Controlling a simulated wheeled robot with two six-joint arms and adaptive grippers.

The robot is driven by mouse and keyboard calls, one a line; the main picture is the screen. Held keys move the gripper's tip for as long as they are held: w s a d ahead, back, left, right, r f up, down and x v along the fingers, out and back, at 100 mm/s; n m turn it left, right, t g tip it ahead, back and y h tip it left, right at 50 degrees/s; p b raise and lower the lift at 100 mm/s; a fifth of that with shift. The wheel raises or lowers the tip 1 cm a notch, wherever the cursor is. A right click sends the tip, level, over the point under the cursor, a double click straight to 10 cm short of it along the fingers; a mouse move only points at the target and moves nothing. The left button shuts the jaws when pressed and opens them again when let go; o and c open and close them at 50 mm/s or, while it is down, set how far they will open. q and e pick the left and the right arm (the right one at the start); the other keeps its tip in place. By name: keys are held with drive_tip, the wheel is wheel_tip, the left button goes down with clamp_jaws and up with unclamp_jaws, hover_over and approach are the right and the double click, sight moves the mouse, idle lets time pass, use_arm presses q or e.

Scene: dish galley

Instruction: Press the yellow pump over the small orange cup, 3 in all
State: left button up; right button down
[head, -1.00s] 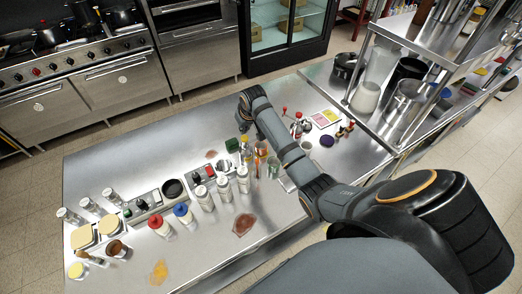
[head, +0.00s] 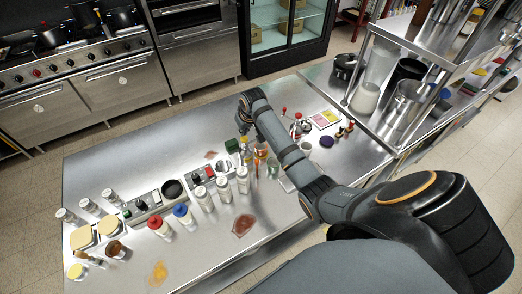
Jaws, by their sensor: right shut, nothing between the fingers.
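My right gripper (head: 242,127) points down over the far-middle part of the steel counter, above a small group of bottles and cups. It is shut and empty. Just below its tips is a slim bottle with a yellow top (head: 245,142), which appears to be the yellow pump. I cannot tell whether the tips touch it. A small orange cup (head: 261,151) stands close to its right, partly beside my forearm. Whether the cup is under the pump's spout is too small to tell. My left gripper is out of view.
Several white bottles (head: 223,189), a red-capped bottle (head: 159,225) and a blue-capped bottle (head: 184,215) stand to the left. A green block (head: 232,146) is beside the pump. A red-brown patch (head: 243,224) lies near the front edge.

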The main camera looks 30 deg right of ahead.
sight(244, 138)
drive_tip(key=shift+f, duration=0.1)
idle(0.4)
drive_tip(key=shift+s+f+b, duration=0.1)
drive_tip(key=shift+f+b, duration=0.45)
drive_tip(key=shift+f, duration=0.95)
drive_tip(key=shift+r, duration=0.1)
drive_tip(key=shift+r+p, duration=1.1)
drive_tip(key=shift+r, duration=0.25)
